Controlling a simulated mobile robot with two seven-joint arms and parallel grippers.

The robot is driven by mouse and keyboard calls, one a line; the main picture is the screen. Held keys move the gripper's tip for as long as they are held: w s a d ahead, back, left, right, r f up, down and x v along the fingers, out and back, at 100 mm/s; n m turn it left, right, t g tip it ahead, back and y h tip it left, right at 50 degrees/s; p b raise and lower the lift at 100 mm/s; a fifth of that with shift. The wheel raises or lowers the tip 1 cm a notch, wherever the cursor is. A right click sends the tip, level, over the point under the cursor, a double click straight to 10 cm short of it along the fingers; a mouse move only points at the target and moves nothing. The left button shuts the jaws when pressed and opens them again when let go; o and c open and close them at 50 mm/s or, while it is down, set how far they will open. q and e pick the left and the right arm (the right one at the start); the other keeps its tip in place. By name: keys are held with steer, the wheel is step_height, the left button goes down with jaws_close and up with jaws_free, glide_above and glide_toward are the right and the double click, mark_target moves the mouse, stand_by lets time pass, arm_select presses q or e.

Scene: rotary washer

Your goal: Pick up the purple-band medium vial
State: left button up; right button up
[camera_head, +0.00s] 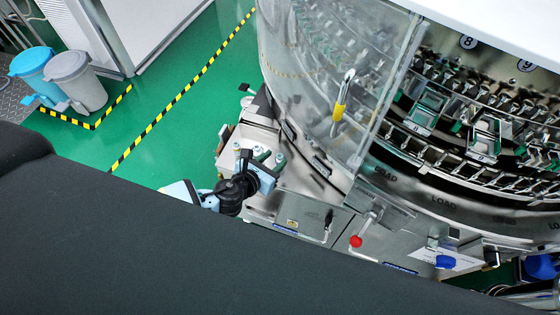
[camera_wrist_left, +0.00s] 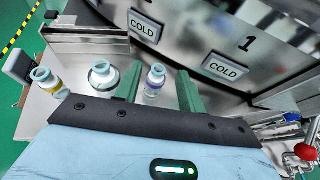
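The purple-band medium vial (camera_wrist_left: 153,83) is small and clear with a pale blue top, standing on a steel ledge (camera_wrist_left: 38,108) in the left wrist view. My left gripper (camera_wrist_left: 160,74) is open, its two green fingers apart with the vial showing between them, nearer the left finger. I cannot tell whether either finger touches it. The vial's lower end is partly hidden by the gripper body. In the head view my left gripper (camera_head: 276,163) is over the ledge at the machine's left side. My right gripper is not in view.
A larger vial (camera_wrist_left: 103,75) stands left of the left finger, and a yellow-band vial (camera_wrist_left: 47,80) farther left. The washer wall with COLD labels (camera_wrist_left: 226,68) rises close behind. A red-knobbed valve (camera_head: 356,241) is to the right. Green floor (camera_head: 160,150) lies left.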

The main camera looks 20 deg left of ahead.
mark_target(280, 156)
arm_select(q)
steer(key=x, duration=0.2)
steer(key=b+x, duration=0.1)
steer(key=shift+w+f, duration=0.2)
steer(key=shift+f, duration=0.3)
steer(key=shift+w+d, duration=0.1)
steer(key=shift+w, duration=0.2)
jaws_close()
